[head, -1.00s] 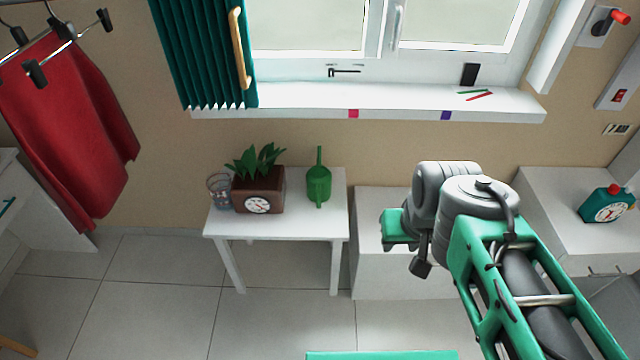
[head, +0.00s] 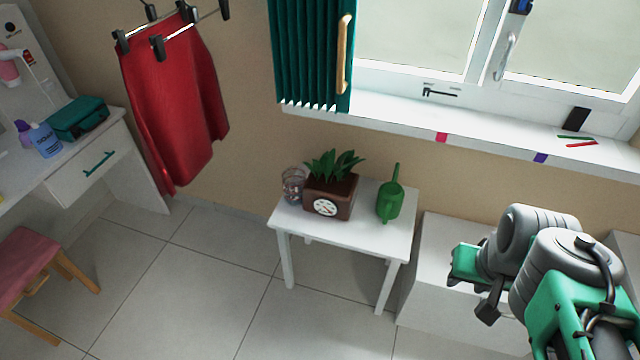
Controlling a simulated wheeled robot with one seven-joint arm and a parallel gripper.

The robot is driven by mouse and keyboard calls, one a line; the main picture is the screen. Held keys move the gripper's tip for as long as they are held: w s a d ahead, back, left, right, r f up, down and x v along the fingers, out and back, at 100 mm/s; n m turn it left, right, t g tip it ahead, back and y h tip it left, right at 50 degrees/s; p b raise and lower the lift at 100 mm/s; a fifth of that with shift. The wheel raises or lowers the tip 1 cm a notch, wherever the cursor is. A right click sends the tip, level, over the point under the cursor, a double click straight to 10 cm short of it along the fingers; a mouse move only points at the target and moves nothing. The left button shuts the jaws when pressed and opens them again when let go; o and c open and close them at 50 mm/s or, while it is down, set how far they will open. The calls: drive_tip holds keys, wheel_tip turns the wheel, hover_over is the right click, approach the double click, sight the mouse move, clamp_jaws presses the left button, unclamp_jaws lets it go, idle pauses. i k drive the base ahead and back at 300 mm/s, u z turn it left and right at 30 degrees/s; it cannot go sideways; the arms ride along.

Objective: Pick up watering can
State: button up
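The green watering can (head: 390,203) stands on the right part of a small white table (head: 349,232), its spout pointing up. A brown planter (head: 330,199) with a clock face and green leaves stands to its left. My arm is at the lower right of the head view, right of the table and apart from the can. Its visible end is the green and grey part with a dark piece hanging below it. The fingers of my gripper cannot be made out, so its opening is unclear.
A glass jar (head: 293,185) stands at the table's left edge. A white cabinet (head: 424,282) is right of the table. A window sill (head: 380,124) runs above. A red skirt (head: 175,105) hangs left. A pink stool (head: 25,262) stands lower left. The floor before the table is clear.

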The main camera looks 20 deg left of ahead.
sight(391, 195)
drive_tip(key=u, duration=0.05)
drive_tip(key=k, duration=0.2)
drive_tip(key=u, duration=1.1)
drive_tip(key=i, duration=1)
